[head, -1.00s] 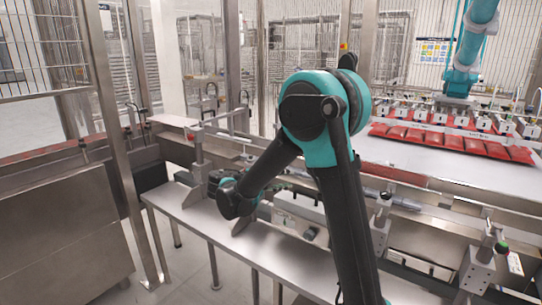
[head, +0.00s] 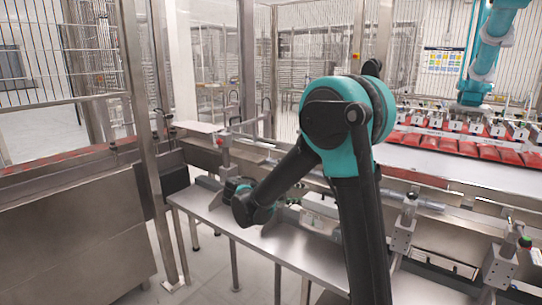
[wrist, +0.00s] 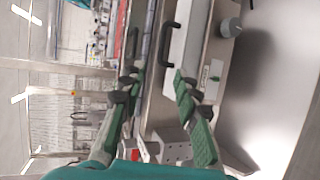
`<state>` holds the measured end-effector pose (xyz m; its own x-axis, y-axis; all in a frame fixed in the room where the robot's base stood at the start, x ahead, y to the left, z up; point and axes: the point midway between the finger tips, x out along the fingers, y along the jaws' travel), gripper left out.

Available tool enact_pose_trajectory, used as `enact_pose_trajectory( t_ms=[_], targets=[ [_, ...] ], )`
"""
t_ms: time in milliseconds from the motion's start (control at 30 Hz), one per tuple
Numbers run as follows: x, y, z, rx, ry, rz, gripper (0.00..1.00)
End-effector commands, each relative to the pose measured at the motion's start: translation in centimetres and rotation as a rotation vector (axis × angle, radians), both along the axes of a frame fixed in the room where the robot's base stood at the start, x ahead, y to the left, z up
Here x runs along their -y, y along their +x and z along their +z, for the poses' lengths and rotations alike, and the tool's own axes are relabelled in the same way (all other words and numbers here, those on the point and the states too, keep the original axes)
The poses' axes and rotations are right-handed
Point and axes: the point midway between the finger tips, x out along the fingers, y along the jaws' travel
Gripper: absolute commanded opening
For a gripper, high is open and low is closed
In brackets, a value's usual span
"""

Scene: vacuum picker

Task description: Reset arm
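My arm (head: 350,170), black with a large teal joint, rises in the middle of the head view and bends down to the left over a steel work surface. Its wrist end (head: 248,207) is low over that surface, and the fingers are mostly hidden there. In the wrist view my gripper (wrist: 156,77) shows two green-padded fingers spread well apart. Nothing is held between them. A pale panel with a black handle (wrist: 170,42) lies beyond the fingertips.
A steel ledge (head: 310,258) runs below my arm, with clamps and rails along it. A teal picker arm (head: 485,55) hangs at upper right above a row of red packs (head: 468,148). Steel cabinets (head: 75,235) and fence posts stand left. Some grey floor shows between them.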

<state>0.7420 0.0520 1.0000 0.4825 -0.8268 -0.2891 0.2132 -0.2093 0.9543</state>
Motion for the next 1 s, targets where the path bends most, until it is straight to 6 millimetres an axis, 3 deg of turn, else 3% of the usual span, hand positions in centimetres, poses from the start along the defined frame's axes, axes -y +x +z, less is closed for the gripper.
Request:
enact_pose_trajectory(
  t_ms=[367, 467, 633, 800, 1000],
  targets=[
    [6.4, -3.9, -3.8, -0.091, 0.223, -0.047, 0.32],
    [8.5, -6.0, -5.5, -0.117, 0.327, -0.068, 0.32],
    [11.6, -11.7, -9.4, -0.144, 0.587, -0.124, 0.32],
    [12.3, -17.8, -13.1, -0.12, 0.876, -0.186, 0.32],
    [10.8, -23.0, -15.9, -0.042, 1.171, -0.248, 0.32]
  ],
)
